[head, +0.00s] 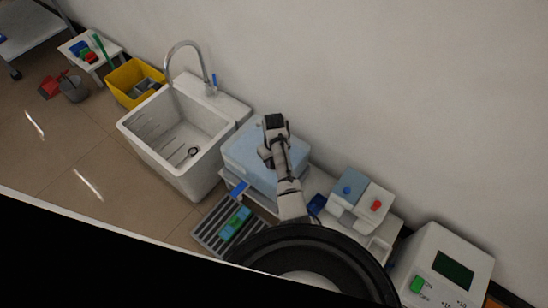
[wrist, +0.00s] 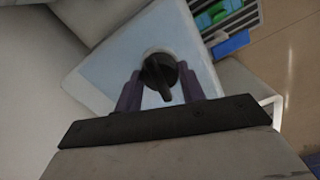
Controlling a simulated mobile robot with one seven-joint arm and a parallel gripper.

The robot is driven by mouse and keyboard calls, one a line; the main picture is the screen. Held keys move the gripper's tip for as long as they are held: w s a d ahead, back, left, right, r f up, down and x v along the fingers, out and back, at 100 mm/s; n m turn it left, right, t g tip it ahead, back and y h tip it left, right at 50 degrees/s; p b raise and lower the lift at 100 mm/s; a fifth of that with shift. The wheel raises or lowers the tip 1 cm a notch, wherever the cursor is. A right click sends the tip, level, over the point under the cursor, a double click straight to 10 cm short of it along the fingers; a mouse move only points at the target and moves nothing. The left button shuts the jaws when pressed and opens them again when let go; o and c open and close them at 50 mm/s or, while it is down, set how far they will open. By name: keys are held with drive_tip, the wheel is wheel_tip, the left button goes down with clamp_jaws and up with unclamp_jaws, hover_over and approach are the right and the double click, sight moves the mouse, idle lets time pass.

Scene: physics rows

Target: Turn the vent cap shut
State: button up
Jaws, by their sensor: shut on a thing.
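The vent cap (wrist: 160,72) is a round black knob with a raised bar, on a white ring on top of a pale blue box. The pale blue box (head: 242,146) stands beside the sink in the head view and also shows in the wrist view (wrist: 185,40). My gripper (wrist: 162,95) is over the box top, its two purple fingers on either side of the cap, shut on it. The bar of the cap points toward the gripper's palm. In the head view my arm hides the cap.
A white sink (head: 150,135) with a tall faucet (head: 183,45) stands left of the box. A slatted rack (head: 205,232) with blue and green items lies in front. A container with blue and red knobs (head: 360,200) and a panel machine (head: 445,268) stand to the right.

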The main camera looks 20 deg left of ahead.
drive_tip(key=shift+n+p, duration=0.3)
drive_tip(key=shift+n, duration=0.7)
drive_tip(key=o, duration=1)
drive_tip(key=shift+c, duration=0.2)
wheel_tip(320, 180, up, 14)
drive_tip(key=shift+a, duration=0.1)
